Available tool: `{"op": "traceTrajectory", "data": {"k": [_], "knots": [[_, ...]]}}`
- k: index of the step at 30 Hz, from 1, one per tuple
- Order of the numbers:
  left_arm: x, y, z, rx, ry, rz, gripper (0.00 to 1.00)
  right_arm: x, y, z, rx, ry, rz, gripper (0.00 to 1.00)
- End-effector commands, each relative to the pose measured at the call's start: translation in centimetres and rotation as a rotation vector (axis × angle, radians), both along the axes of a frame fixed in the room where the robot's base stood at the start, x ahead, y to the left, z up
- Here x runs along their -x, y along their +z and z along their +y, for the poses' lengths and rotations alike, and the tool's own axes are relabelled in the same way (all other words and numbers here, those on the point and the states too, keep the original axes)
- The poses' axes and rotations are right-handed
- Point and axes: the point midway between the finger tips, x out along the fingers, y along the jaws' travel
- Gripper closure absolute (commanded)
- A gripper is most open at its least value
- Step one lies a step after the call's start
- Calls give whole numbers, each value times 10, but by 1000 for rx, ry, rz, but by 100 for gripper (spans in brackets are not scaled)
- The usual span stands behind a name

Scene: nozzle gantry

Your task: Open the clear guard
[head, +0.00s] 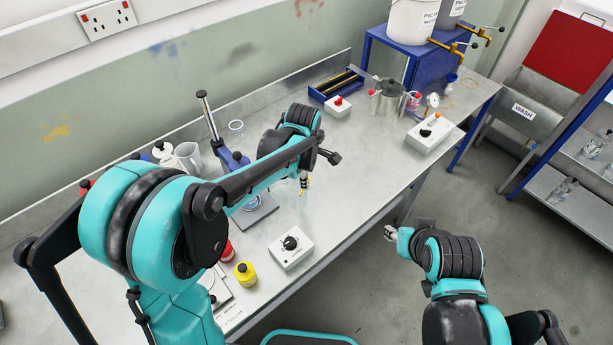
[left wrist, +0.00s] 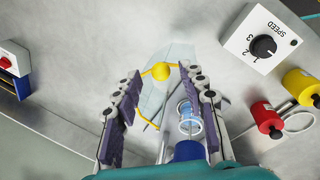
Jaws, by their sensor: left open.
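The clear guard (left wrist: 180,58) is a pale see-through panel in the left wrist view, with yellow parts and a round yellow knob (left wrist: 161,71) at its edge. My left gripper (left wrist: 153,78) is open, with one finger on each side of the knob. I cannot tell whether either finger touches it. In the head view my left gripper (head: 304,184) is small and partly hidden by my arm, and the guard is barely visible there. My right gripper (head: 391,232) is off the bench's front edge, away from the guard; its jaws are too small to read.
A blue stand (head: 233,159) with an upright post is left of the gripper. A white speed box (head: 290,247) with a black dial, a yellow bottle (head: 245,273) and a red bottle (head: 228,251) stand nearer the front.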

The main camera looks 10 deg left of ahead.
Motion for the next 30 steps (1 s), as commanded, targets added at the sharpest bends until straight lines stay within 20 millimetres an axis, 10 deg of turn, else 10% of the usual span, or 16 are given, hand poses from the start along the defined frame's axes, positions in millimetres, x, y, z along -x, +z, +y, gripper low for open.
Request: {"op": "traceTrajectory", "data": {"k": [15,30], "knots": [[18,94,2,0,0,0,59,0,0,0,0,0,0,60],[20,100,2,0,0,0,59,0,0,0,0,0,0,60]]}}
